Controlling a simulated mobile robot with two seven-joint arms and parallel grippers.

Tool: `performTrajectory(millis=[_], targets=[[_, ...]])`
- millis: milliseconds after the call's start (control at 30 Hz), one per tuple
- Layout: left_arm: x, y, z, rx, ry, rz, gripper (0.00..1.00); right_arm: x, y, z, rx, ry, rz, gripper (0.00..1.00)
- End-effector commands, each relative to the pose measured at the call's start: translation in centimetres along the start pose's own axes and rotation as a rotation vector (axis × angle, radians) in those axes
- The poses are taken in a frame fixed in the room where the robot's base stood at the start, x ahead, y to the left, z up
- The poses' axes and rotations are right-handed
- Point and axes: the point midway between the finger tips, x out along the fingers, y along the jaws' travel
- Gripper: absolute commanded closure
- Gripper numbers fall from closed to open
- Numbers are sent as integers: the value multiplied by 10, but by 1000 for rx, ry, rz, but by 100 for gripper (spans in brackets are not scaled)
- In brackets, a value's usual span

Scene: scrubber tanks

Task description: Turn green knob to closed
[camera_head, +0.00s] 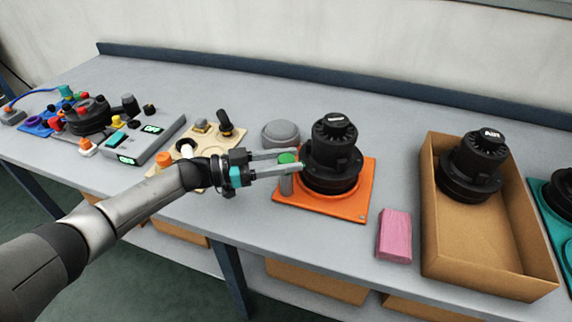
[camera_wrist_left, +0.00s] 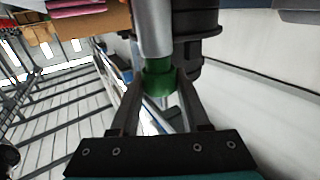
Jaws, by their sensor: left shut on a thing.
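The green knob (camera_head: 287,158) sits at the end of a grey pipe beside a black motor unit (camera_head: 333,155) on an orange base (camera_head: 350,205). My left gripper (camera_head: 290,163) reaches in from the left with its fingers on either side of the knob. In the left wrist view the green knob (camera_wrist_left: 158,78) lies between the two fingertips, and the fingers are shut on it. The knob's marking for open or closed cannot be read. My right gripper is in neither view.
A pink block (camera_head: 394,236) and a cardboard box (camera_head: 485,240) with another black motor unit (camera_head: 472,165) stand to the right. A grey dome (camera_head: 281,134) is just behind the gripper. A beige board (camera_head: 215,140) and a control panel (camera_head: 140,140) lie to the left. The bench's back is clear.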

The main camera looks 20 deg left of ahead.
Motion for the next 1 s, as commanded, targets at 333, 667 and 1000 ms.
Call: performTrajectory(millis=[333,667,1000], targets=[[0,0,1,0,-3,37,100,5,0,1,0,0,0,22],[0,0,1,0,-3,37,46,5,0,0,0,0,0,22],[0,0,1,0,-1,37,24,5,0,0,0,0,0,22]])
